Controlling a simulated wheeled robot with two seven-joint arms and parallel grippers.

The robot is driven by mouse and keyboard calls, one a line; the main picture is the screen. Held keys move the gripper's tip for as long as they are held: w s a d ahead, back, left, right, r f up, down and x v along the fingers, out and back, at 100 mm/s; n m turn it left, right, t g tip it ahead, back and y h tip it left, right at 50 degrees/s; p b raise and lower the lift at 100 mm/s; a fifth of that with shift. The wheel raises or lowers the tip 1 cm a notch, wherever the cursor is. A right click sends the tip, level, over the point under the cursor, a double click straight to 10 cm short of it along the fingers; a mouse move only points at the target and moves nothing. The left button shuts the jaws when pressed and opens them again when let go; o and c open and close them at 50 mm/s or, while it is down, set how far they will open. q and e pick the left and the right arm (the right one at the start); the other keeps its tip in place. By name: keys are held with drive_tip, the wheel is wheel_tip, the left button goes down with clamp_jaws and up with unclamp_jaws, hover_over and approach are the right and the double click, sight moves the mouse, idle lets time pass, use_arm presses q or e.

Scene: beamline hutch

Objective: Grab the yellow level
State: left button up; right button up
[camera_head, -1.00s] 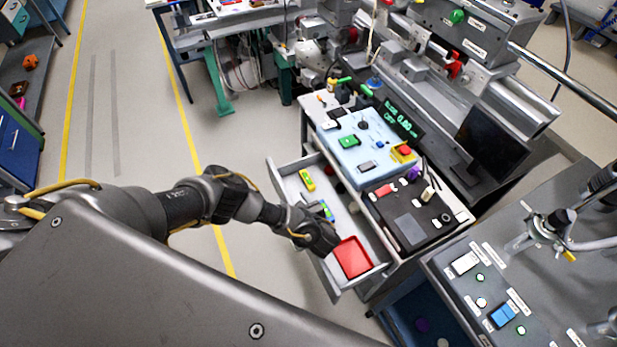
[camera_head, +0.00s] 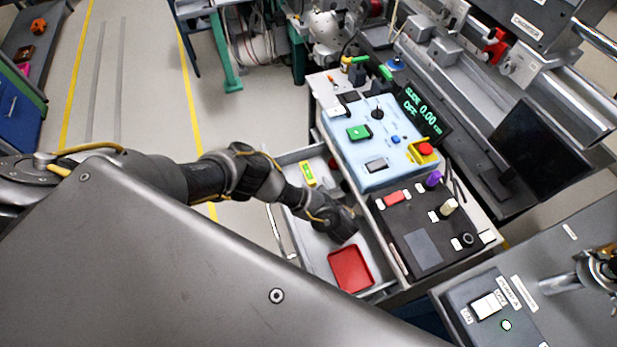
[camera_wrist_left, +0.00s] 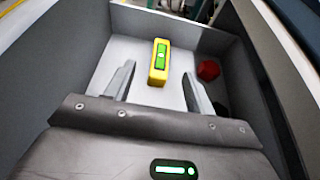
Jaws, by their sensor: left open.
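The yellow level (camera_head: 308,173), with a green face, lies in the open grey drawer (camera_head: 283,218), toward its far end. In the left wrist view the level (camera_wrist_left: 159,62) lies ahead of my left gripper, lined up between the two spread fingers. My left gripper (camera_head: 342,228) is open and empty, over the drawer between the level and the red tray. No contact with the level shows. My right gripper is not in view.
A red tray (camera_head: 350,268) sits in the near end of the drawer. A red round object (camera_wrist_left: 208,70) lies right of the level. Drawer walls rise on both sides. A blue control panel (camera_head: 352,150) and a black panel (camera_head: 405,215) stand right of the drawer.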

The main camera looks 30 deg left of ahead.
sight(306, 169)
use_arm(q)
drive_tip(key=shift+f, duration=0.3)
drive_tip(key=shift+w+a, duration=0.1)
drive_tip(key=b+x, duration=0.1)
drive_tip(key=x, duration=0.1)
drive_tip(key=b+x, duration=0.2)
drive_tip(key=shift+w+a+f, duration=0.1)
drive_tip(key=shift+a+f, duration=0.05)
drive_tip(key=shift+f, duration=0.2)
drive_tip(key=shift+w+a+b, duration=0.25)
drive_tip(key=shift+a+b, duration=0.05)
drive_tip(key=shift+w, duration=0.1)
drive_tip(key=b+x, duration=0.4)
drive_tip(key=x, duration=0.1)
drive_tip(key=shift+d+f, duration=0.15)
drive_tip(key=shift+d, duration=0.05)
drive_tip(key=shift+w+a, duration=0.15)
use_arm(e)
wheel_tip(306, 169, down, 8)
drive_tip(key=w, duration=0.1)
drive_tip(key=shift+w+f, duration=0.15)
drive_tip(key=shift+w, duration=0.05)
